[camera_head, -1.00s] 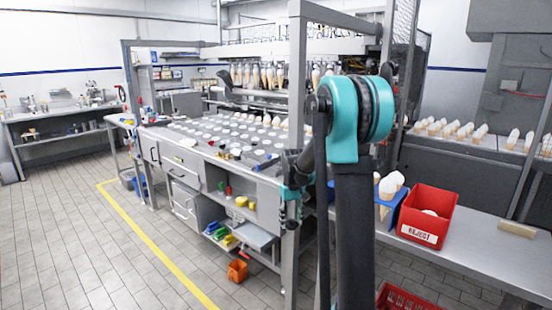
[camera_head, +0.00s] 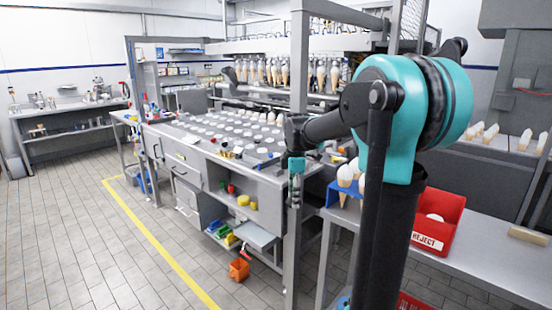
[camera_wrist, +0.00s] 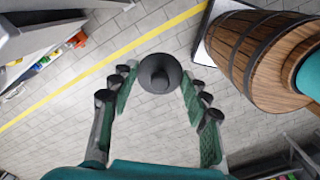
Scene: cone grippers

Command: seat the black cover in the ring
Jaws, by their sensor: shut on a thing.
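The black cover (camera_wrist: 159,73) is a dark round piece with a small raised knob, seen from above in the wrist view. My gripper (camera_wrist: 158,84) has its green-lined fingers on either side of the cover and is shut on it. In the head view my gripper (camera_head: 296,183) hangs pointing down beside the grey upright post, at the near end of the machine table. The cover cannot be made out there. I cannot pick out the ring in either view.
A wooden barrel (camera_wrist: 245,55) with dark hoops is at the right in the wrist view. The machine table (camera_head: 262,193) has rows of pale discs. A blue cone holder (camera_head: 340,190) and a red reject bin (camera_head: 438,235) stand on the right-hand bench. Tiled floor (camera_head: 90,220) is clear at left.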

